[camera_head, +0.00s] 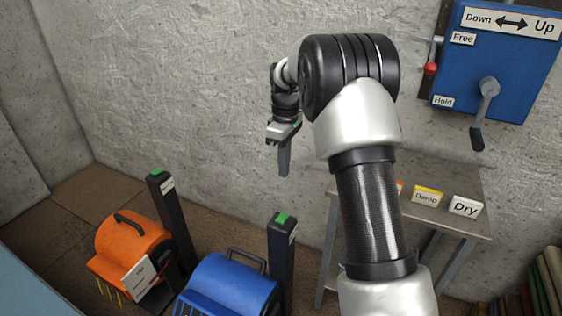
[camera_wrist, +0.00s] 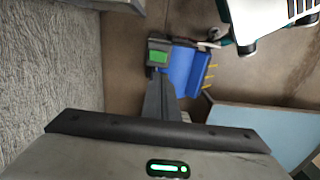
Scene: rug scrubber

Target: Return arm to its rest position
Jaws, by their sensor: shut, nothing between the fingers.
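My gripper (camera_head: 284,172) hangs in front of the concrete wall, left of my arm's thick black joint. Its fingers point down, are shut together and hold nothing. My arm reaches up from the lower right of the head view and bends over at the top, so it is raised and away from the objects. In the wrist view, the grey gripper body with a green light fills the bottom.
An orange scrubber (camera_head: 133,241) and a blue scrubber (camera_head: 228,287) stand below, each beside a dark green-topped post. A side table (camera_head: 470,225) with Damp (camera_head: 427,197) and Dry (camera_head: 465,206) signs stands right, partly behind my arm. A blue crank box (camera_head: 500,65) is on the wall.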

